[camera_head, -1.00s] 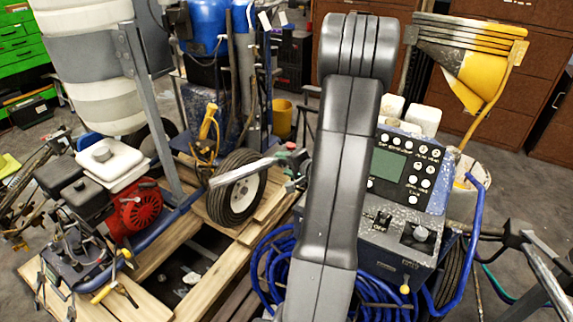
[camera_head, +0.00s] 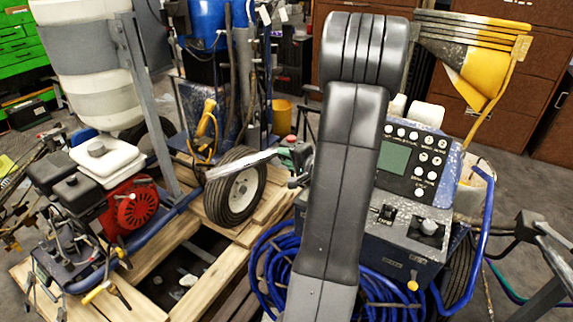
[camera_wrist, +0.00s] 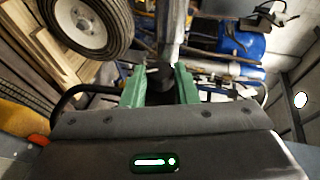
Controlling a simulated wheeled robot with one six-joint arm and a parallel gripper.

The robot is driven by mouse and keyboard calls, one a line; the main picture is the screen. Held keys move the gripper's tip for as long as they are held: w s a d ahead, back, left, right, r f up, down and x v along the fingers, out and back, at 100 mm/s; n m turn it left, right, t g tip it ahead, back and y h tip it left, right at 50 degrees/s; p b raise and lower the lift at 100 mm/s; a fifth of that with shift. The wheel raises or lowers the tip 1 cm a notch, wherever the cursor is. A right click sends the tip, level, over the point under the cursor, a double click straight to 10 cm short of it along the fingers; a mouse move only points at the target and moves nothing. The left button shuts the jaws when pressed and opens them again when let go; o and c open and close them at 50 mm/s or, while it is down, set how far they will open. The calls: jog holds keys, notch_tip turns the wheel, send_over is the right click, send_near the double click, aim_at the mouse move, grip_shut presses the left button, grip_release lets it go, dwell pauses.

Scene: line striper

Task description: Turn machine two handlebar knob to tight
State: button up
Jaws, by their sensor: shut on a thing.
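The grey handlebar (camera_head: 240,163) runs above the tyre towards my gripper (camera_head: 297,156), which is largely hidden behind my arm in the head view. The bar (camera_wrist: 173,30) also shows in the wrist view, running away from between the fingers. My gripper's green fingers (camera_wrist: 160,88) are closed around a small dark knob (camera_wrist: 159,76) at the near end of the bar. The knob is mostly hidden by the fingers, and its turn position cannot be told. Several machines stand close together, and no number is legible on them.
A red engine (camera_head: 135,207) and a wheel (camera_head: 238,188) stand left on wooden planks. Another handlebar (camera_head: 548,250) juts in at right.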

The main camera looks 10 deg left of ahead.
dwell(0.3)
jog(key=o, duration=1)
jog(key=o, duration=0.7)
notch_tip(320, 180, up, 7)
jog(key=shift+w+f+p, duration=0.15)
jog(key=shift+f+p, duration=0.05)
jog(key=shift+p, duration=0.35)
jog(key=shift+c, duration=0.2)
jog(key=r, duration=0.3)
jog(key=shift+s, duration=0.2)
jog(key=c, duration=0.7)
jog(key=shift+r, duration=0.3)
jog(key=shift+o, duration=0.2)
jog(key=shift+f, duration=0.1)
